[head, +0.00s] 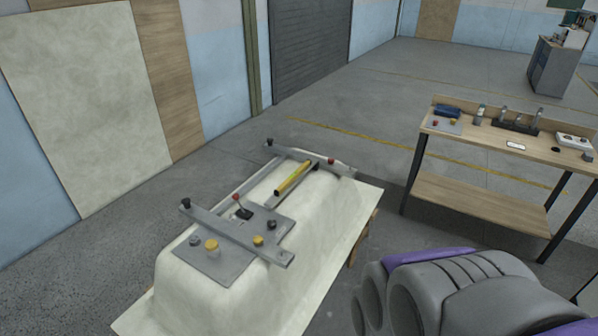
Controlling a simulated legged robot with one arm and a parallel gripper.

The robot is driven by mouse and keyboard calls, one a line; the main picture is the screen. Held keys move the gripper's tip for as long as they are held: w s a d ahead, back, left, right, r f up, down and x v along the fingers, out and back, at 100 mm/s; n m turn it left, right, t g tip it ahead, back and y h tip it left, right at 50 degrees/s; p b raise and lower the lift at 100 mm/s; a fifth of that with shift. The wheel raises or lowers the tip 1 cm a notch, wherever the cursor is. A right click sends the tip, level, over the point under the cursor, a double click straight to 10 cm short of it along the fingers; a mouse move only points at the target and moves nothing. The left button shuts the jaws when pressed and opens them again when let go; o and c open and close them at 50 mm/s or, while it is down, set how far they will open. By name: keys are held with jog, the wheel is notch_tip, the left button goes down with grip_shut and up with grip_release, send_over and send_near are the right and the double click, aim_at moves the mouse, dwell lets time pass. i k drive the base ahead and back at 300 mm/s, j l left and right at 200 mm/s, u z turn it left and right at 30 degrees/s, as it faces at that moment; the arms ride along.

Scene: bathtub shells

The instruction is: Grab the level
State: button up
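The level is a yellow-green bar (294,177) in the head view. It lies at a slant along a grey metal strip on the far part of the upturned cream bathtub shell (190,283). Nothing covers the level from above. A grey and purple part of my own arm fills the lower right, apart from the shell and the level. My gripper's fingers do not show.
A grey metal frame with crossbars (236,236) and several knobs sits on the shell around the level. A wooden workbench (470,143) with tools stands at the right. Open concrete floor lies behind the shell. A wall with panels runs along the left.

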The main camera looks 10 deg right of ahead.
aim_at(290, 179)
jog(key=i+l, duration=0.15)
jog(key=l, duration=0.2)
jog(key=i+l+u, duration=0.15)
jog(key=l, duration=0.2)
jog(key=i+l, duration=0.15)
jog(key=l, duration=0.2)
jog(key=i+l+u, duration=0.15)
jog(key=l, duration=0.25)
jog(key=i+l, duration=0.15)
jog(key=l, duration=0.2)
jog(key=i+l+u, duration=0.1)
jog(key=i, duration=0.4)
jog(key=i+l+u, duration=0.15)
jog(key=i, duration=0.4)
jog(key=i+l+u, duration=0.1)
jog(key=i+l, duration=0.3)
jog(key=i, duration=0.1)
